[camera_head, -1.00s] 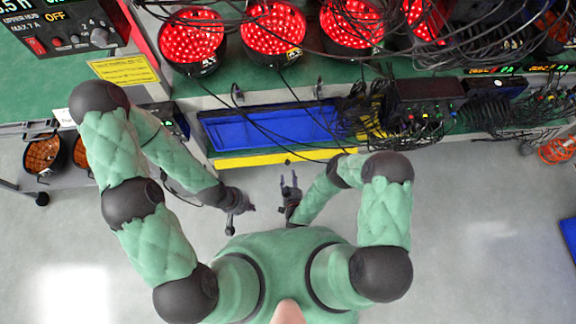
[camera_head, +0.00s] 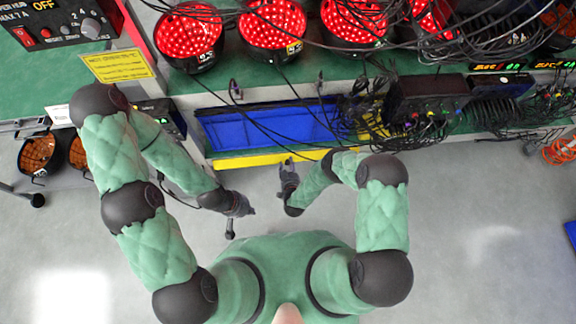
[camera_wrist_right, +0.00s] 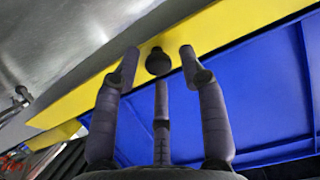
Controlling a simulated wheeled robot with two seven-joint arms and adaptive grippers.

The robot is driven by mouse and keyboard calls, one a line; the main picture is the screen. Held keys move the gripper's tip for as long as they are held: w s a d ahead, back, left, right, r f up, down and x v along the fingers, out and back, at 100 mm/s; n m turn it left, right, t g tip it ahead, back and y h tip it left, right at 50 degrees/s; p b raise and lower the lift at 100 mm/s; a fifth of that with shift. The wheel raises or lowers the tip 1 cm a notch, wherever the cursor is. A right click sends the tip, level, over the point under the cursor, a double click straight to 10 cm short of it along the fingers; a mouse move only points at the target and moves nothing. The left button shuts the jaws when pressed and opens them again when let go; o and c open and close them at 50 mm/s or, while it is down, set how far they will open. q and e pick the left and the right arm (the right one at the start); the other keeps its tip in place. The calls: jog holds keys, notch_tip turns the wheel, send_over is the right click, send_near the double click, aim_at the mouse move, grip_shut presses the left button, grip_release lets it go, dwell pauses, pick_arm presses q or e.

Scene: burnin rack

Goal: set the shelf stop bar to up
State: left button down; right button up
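The yellow stop bar (camera_head: 250,159) runs along the front of the lower shelf, in front of a blue tray (camera_head: 268,128). In the right wrist view the bar (camera_wrist_right: 195,40) crosses diagonally and carries a dark round knob (camera_wrist_right: 158,62). My right gripper (camera_head: 289,163) is at the bar's front edge. In the right wrist view its spread fingers (camera_wrist_right: 159,62) lie on either side of the knob; I cannot tell whether they touch it. My left gripper (camera_head: 248,209) hangs lower left, apart from the bar; its fingers are too small to read.
Red-lit round units (camera_head: 272,28) stand on the upper green shelf (camera_head: 235,80). A cabled dark box (camera_head: 428,90) sits right of the tray. The grey floor (camera_head: 480,220) at right is largely clear.

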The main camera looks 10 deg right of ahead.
grip_shut()
jog(key=shift+w+r+p, duration=0.1)
jog(key=shift+r+p, duration=0.2)
